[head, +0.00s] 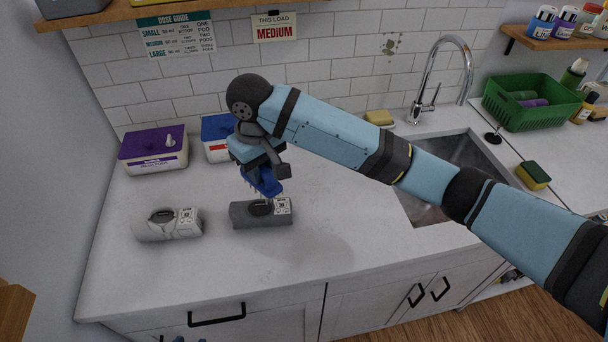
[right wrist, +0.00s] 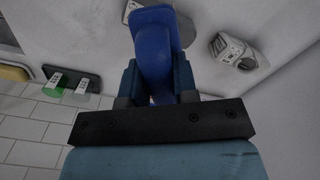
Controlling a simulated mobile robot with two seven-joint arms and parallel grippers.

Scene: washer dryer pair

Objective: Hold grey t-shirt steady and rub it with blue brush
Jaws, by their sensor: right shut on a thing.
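The grey t-shirt (head: 248,218) lies rolled on the white counter, with a dark round mark and a white label on top. My right gripper (head: 260,168) is shut on the blue brush (head: 266,184), which points down over the t-shirt's upper edge. I cannot tell whether the bristles touch the cloth. In the right wrist view the blue brush (right wrist: 155,45) sits between the fingers and hides most of what lies under it. My left gripper is not in view.
A lighter rolled garment (head: 150,230) lies to the left. A purple-lidded box (head: 153,155) and a blue-lidded box (head: 214,150) stand behind. A sink (head: 455,155), green basket (head: 525,115) and sponge (head: 533,176) are at the right. The front counter (head: 200,285) is clear.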

